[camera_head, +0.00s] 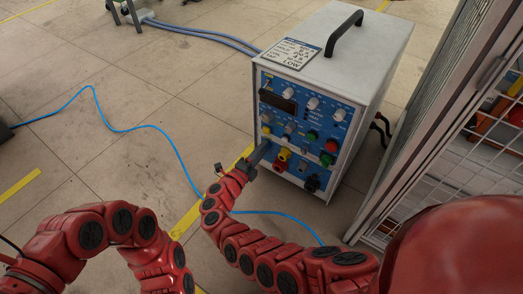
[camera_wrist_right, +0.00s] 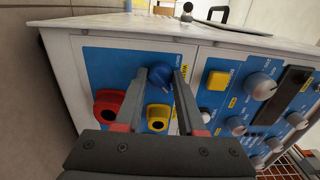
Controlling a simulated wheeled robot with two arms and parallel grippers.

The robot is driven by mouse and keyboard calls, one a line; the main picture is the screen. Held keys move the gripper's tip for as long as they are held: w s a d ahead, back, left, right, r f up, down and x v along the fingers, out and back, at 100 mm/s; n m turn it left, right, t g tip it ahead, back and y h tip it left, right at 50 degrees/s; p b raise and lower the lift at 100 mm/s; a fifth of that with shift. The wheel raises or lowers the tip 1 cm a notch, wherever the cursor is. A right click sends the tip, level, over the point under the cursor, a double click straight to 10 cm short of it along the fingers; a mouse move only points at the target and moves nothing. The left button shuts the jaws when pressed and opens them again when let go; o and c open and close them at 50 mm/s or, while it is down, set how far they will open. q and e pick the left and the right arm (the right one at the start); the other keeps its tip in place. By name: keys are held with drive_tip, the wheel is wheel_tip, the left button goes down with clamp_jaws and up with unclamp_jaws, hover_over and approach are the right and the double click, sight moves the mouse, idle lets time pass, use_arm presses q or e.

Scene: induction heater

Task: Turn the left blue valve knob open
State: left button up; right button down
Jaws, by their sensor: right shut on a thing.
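The induction heater (camera_head: 350,75) is a white box with a blue front panel, standing on the floor at the upper middle right of the head view. My right gripper (camera_head: 262,153) reaches the lower left of this panel. In the right wrist view, the blue valve knob (camera_wrist_right: 158,73) lies between the fingertips of my right gripper (camera_wrist_right: 164,85), which is shut on it. A red knob (camera_wrist_right: 108,104) and a yellow knob (camera_wrist_right: 158,117) sit close beside the fingers. In the head view the gripper hides the blue knob. My left arm shows at lower left, its gripper out of view.
More knobs and a yellow button (camera_wrist_right: 217,81) share the panel. A black handle (camera_head: 343,33) tops the heater. A wire-mesh cabinet (camera_head: 440,170) stands close on the right. Blue cable (camera_head: 160,132) crosses the tiled floor, which is mostly clear at left.

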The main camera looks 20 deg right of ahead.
idle(0.4)
drive_tip(key=c, duration=0.5)
unclamp_jaws()
use_arm(q)
drive_tip(key=shift+a+r+t+y+p, duration=0.15)
drive_tip(key=shift+r+t+y+p, duration=0.35)
drive_tip(key=shift+r+t+p, duration=0.45)
use_arm(e)
drive_tip(key=v, duration=1.2)
use_arm(q)
drive_tip(key=shift+f, duration=0.1)
